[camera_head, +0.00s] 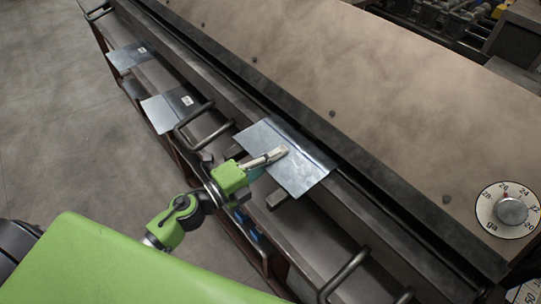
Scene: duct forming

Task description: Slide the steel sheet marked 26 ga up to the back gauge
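A bright steel sheet (290,176) lies across the front edge of the machine, its far edge at the long dark slot. No gauge mark can be read on it. My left gripper (281,152) is over this sheet, its fingers together in one narrow bar, tips at or just above the top surface. Contact cannot be told. Two other sheets lie further left: one with a small white label (168,110) and one at the far left (124,57), also labelled; both labels are too small to read. I cannot make out the back gauge. My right gripper is out of view.
The machine has a wide tan top (390,90) with several small dark studs. A round dial marked ga (511,210) sits at the right. Bent bar handles (345,274) stick out along the front. Bare floor (60,130) lies at the left.

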